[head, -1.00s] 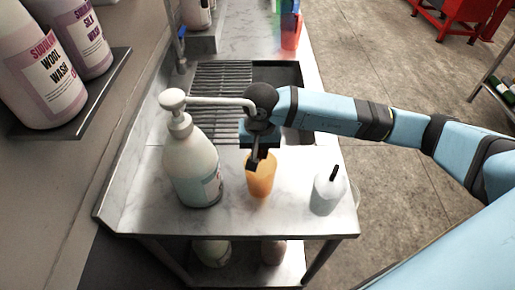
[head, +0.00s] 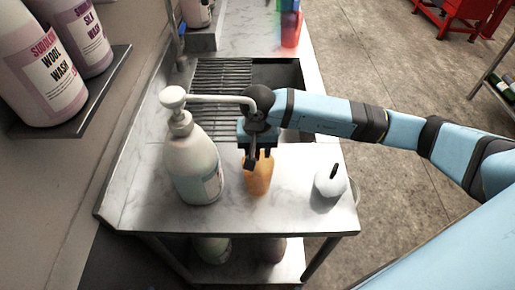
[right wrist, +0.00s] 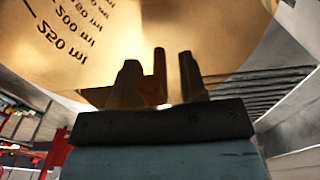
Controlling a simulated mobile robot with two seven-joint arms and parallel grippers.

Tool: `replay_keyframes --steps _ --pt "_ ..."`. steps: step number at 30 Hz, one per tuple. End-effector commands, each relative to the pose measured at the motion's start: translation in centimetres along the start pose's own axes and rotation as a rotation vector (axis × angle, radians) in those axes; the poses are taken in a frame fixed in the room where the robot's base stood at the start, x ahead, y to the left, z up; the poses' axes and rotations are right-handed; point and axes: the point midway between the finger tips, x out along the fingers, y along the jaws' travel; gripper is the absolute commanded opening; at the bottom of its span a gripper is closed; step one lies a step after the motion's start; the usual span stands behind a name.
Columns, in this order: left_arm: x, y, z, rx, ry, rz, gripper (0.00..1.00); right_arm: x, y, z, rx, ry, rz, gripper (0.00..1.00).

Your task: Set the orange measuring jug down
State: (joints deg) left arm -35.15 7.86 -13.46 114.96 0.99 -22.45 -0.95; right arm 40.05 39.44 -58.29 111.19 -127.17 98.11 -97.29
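The orange measuring jug (head: 260,179) stands upright on the pale marble-look counter (head: 225,219). In the right wrist view its translucent wall (right wrist: 130,35) fills the top, with upside-down ml markings. My right gripper (head: 259,158) is at the jug's upper part and hides some of it. In the right wrist view the two fingers (right wrist: 160,85) stand apart, with a narrow darker orange strip and a bright gap between them. The gripper looks open. The jug's base is close to the counter top; exact contact is hard to see. My left gripper is not in view.
A large white pump bottle (head: 195,170) stands close left of the jug. A white rounded container (head: 330,180) with a dark part on top stands to the right. A ribbed drainer (head: 222,85) lies behind. Bare counter lies in front, ending at the front edge.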

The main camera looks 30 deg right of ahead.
Motion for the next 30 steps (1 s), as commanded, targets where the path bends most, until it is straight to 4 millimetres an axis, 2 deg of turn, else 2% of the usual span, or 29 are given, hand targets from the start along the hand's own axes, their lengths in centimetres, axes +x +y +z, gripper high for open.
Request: replay_keyframes --steps 2,15,19,30 --pt "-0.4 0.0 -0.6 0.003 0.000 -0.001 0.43 -0.7 0.0 0.0 0.000 0.000 -0.001 0.39" --pt "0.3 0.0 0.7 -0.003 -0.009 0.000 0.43 -7.1 0.0 -0.1 0.000 0.002 -0.001 0.39" --pt "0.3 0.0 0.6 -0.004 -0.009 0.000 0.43 -7.8 0.0 0.0 0.000 0.001 0.000 0.39" --pt "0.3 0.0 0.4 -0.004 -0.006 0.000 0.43 -7.8 0.0 0.0 0.000 0.000 0.000 0.39"
